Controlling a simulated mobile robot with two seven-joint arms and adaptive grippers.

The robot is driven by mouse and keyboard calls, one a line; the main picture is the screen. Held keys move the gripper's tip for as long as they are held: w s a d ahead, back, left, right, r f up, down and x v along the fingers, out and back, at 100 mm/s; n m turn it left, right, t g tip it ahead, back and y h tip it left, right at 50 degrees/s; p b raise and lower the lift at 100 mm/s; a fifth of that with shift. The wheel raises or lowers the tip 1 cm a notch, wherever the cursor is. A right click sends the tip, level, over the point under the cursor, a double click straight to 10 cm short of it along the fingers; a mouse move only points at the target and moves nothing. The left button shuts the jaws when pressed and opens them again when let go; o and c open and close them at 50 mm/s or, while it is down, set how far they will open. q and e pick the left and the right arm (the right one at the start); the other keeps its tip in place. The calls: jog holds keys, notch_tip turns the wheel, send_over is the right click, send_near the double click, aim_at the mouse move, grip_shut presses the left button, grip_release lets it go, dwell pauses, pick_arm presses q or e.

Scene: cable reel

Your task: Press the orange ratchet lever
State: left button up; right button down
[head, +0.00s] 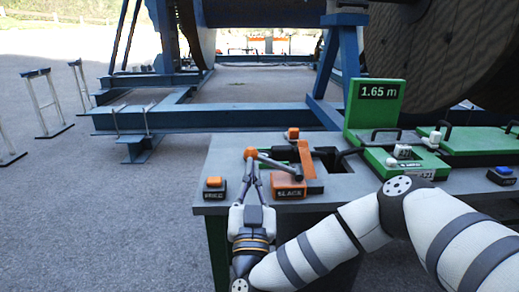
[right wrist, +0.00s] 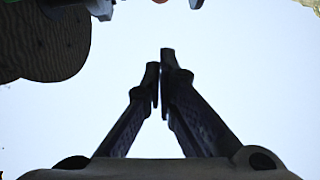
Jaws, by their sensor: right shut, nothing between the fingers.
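The orange ratchet lever (head: 306,158) stands on an orange base marked SLACK (head: 290,191) on the grey bench. My left gripper is not in view.
On the bench (head: 225,155) are an orange button box (head: 214,188) at left, a green panel reading 1.65 m (head: 378,106), green clamps (head: 405,160) and a blue button (head: 502,175). A blue frame (head: 200,118) and large reel (head: 425,55) stand behind. Open paving lies left.

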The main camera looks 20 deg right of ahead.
aim_at(274, 163)
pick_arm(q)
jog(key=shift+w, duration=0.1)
pick_arm(e)
jog(key=shift+s+d+r+m+h, duration=0.25)
jog(key=shift+s+d+m+h, duration=0.05)
jog(key=b+x, duration=0.2)
jog(key=x, duration=0.8)
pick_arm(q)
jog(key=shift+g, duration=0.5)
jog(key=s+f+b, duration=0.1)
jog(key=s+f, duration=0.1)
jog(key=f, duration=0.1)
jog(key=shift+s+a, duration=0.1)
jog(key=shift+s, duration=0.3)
pick_arm(e)
jog(key=f, duration=0.4)
jog(key=shift+w+a, duration=0.15)
jog(key=shift+w, duration=0.25)
